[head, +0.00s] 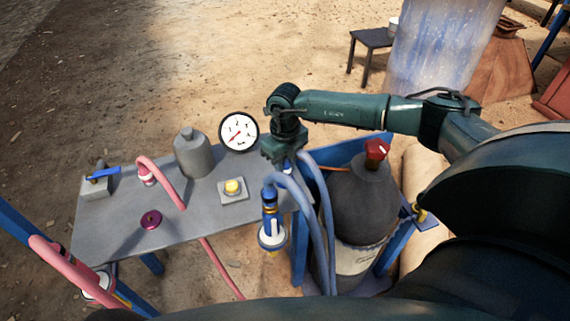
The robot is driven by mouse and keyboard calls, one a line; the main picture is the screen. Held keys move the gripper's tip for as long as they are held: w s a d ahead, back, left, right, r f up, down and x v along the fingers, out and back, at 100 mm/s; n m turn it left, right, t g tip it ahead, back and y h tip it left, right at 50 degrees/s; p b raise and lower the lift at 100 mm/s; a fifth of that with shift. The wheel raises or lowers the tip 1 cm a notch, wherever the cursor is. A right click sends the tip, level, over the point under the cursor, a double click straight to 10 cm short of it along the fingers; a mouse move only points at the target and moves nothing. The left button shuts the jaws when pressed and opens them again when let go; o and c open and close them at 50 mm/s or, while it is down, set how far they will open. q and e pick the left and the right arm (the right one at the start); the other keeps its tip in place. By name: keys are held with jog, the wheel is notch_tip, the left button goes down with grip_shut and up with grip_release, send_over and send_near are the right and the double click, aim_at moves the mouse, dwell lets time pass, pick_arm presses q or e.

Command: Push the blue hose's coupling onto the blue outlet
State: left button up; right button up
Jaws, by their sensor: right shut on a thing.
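My right gripper (284,157) is above the right end of the grey table, shut on the end of a blue hose (325,205). The fingers hide most of the held coupling. A small blue piece shows just below the fingers; I cannot tell whether it is the coupling or the blue outlet, nor whether the two touch. A second blue hose strand bends over beside it to a blue fitting (269,196) with a white collar (272,236) at the table's right edge. My left gripper is out of view.
A dark cylinder with a red knob (376,151) stands close at right.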

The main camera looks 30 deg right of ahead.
dwell(0.4)
dwell(0.8)
dwell(0.4)
dwell(0.3)
jog(key=shift+f, duration=0.6)
jog(key=o, duration=1)
